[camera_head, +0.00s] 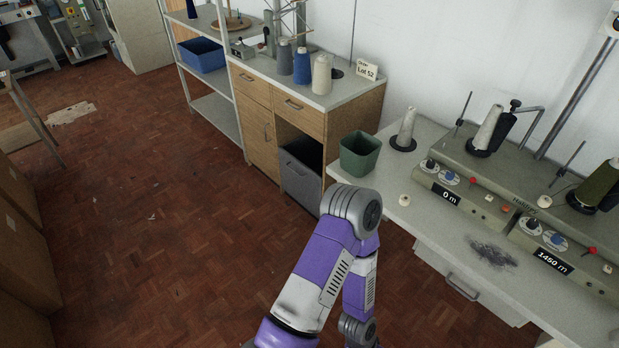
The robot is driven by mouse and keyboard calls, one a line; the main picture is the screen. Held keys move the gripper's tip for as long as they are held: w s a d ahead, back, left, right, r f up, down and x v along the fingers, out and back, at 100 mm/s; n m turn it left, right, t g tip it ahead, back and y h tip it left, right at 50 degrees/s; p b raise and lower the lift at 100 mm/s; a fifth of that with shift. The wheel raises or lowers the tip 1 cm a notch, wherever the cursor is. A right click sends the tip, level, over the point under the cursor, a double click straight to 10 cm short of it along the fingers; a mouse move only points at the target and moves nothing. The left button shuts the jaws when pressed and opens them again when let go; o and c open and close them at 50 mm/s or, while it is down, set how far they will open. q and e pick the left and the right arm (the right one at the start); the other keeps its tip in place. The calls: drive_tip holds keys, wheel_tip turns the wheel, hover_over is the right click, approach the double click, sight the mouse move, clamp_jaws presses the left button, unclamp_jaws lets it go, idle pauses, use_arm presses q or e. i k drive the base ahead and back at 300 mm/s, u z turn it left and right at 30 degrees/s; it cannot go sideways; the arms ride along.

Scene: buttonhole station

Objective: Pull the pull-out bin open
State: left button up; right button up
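The pull-out bin (300,182) is a dark grey box in the lower right opening of the wooden cabinet (257,137). Its front panel has a small handle high on it. Its front looks about level with the cabinet front, and a dark gap shows above it. One of my purple and grey arms rises from the bottom middle, its bent joint in front of the bin's lower right area. Neither gripper shows in this view, so their states cannot be seen.
A white worktable (420,205) with a green bin (360,153) and winding machines stands at right, a grey drawer (470,290) under it. Thread cones (321,73) stand on the cabinet top. A metal shelf (215,113) adjoins the cabinet. The parquet floor (150,210) at left is mostly clear.

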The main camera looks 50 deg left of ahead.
sight(319, 171)
drive_tip(key=u, duration=2.05)
drive_tip(key=i, duration=1.05)
drive_tip(key=u, duration=0.35)
drive_tip(key=i, duration=1.5)
drive_tip(key=z, duration=0.05)
